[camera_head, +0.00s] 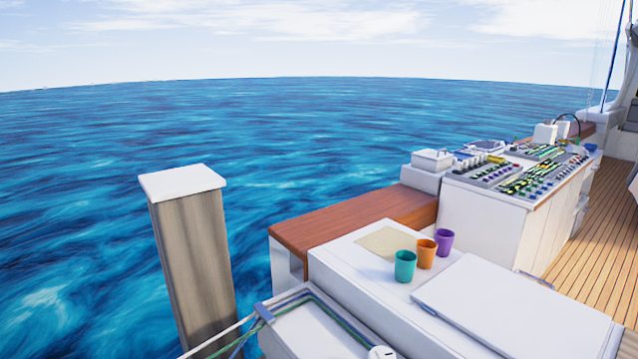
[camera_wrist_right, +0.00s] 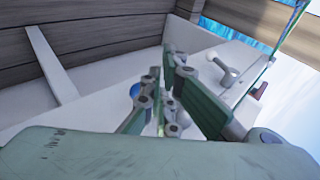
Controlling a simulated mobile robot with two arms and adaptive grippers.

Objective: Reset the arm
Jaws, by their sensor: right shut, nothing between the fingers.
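My right gripper (camera_wrist_right: 172,62) shows in the right wrist view, with its green linked fingers pointing up and away from the camera. The fingers are drawn together and hold nothing. Around it are white surfaces and grey wooden planks; it appears clear of them, but the exact gap cannot be told. Neither gripper shows in the head view, and my left gripper is in no view.
A teal cup (camera_head: 405,266), an orange cup (camera_head: 427,254) and a purple cup (camera_head: 444,242) stand on a white counter (camera_head: 345,262) beside a flat white panel (camera_head: 515,312). A control console (camera_head: 485,210), wooden post (camera_head: 192,255) and plank deck (camera_head: 590,235) surround it.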

